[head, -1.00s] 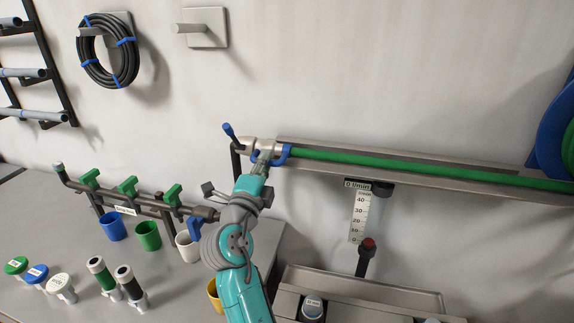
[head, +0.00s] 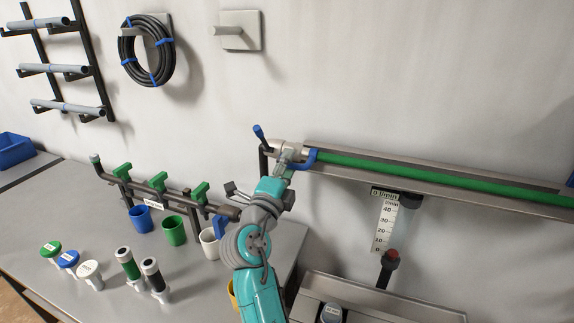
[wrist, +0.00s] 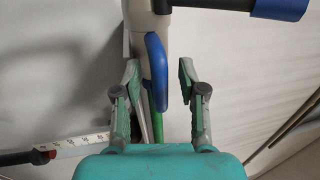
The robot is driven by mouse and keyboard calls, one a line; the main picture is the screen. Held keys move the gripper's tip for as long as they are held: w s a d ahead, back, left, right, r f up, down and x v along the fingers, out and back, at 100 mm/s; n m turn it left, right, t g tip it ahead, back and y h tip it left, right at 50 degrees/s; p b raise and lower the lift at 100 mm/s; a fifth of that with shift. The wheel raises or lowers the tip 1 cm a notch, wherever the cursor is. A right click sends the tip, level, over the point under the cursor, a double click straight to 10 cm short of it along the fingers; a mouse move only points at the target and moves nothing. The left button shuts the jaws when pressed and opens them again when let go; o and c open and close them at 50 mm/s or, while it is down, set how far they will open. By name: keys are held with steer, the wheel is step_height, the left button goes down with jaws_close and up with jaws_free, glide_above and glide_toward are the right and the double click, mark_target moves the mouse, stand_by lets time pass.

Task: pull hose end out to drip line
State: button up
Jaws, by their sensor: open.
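The green hose (head: 400,180) runs along a grey metal channel on the wall. At its left end is a pale fitting with a blue loop handle (head: 308,158), by a small blue lever. My gripper (head: 285,165) is at this end, partly hidden by my arm in the head view. In the wrist view my gripper (wrist: 159,78) is open, its fingers on either side of the blue loop handle (wrist: 156,68). The right finger stands apart from it; whether the left finger touches it I cannot tell. No drip line can be identified for certain.
A manifold with green valves (head: 158,181) stands on the grey bench, with cups (head: 174,230) below it. A flow gauge (head: 386,220) hangs under the channel. A black coil (head: 147,50) and an empty peg (head: 238,30) are on the wall above.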

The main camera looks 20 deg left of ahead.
steer(key=s+f, duration=0.2)
steer(key=s, duration=0.9)
steer(key=shift+s+f, duration=0.2)
steer(key=shift+s, duration=0.15)
steer(key=shift+a, duration=0.1)
